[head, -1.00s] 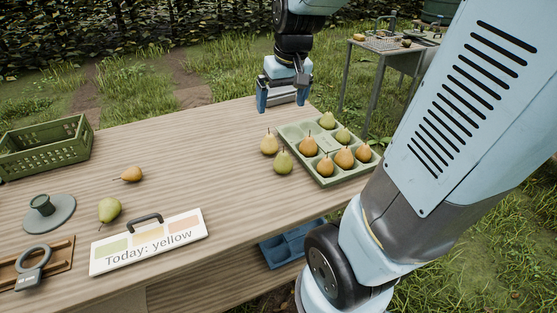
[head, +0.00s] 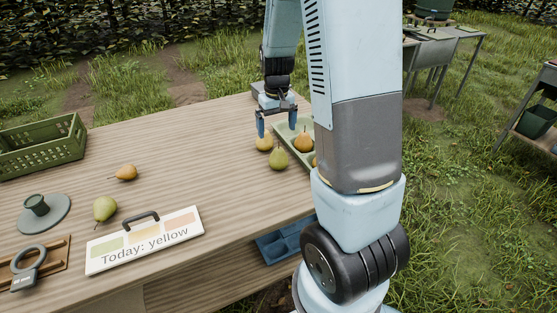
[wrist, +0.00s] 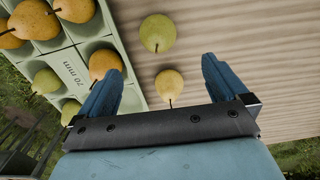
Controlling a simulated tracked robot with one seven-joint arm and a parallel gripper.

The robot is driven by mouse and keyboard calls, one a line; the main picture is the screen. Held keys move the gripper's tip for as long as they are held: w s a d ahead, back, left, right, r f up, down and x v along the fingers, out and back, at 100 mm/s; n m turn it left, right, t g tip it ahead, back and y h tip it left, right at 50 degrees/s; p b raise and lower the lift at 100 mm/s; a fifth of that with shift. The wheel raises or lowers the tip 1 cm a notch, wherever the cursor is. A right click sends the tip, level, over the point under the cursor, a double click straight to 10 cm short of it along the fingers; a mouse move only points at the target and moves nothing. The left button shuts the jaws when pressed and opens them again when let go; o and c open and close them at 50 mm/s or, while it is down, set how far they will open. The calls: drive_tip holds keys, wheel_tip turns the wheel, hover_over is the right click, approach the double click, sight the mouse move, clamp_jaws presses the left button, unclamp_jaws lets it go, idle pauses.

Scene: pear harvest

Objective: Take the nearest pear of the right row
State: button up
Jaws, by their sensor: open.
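My gripper (head: 277,128) is open and empty, pointing down over the tray's left edge. In the wrist view a yellow pear (wrist: 170,85) lies on the table between the open fingers, apart from both as seen. A green pear (wrist: 157,33) lies beyond it. In the head view these are the yellow pear (head: 264,144) and green pear (head: 278,159), left of the pale green tray (wrist: 72,68). The tray holds several orange-yellow pears (wrist: 105,64) and green pears (wrist: 46,81). My arm hides most of the tray in the head view.
A small orange pear (head: 126,172) and a green pear (head: 105,208) lie on the left. A sign (head: 145,240) reads "Today: yellow". A green crate (head: 42,142) stands at far left. A blue tray (head: 284,240) sits below the table edge.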

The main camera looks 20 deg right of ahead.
sight(277, 147)
wheel_tip(277, 147, down, 7)
drive_tip(key=shift+f, duration=0.1)
drive_tip(key=shift+s+d+f, duration=0.1)
drive_tip(key=shift+s+f, duration=0.05)
drive_tip(key=shift+f, duration=1.25)
drive_tip(key=shift+s+d+f, duration=0.1)
drive_tip(key=shift+f, duration=1.3)
drive_tip(key=c, duration=1.2)
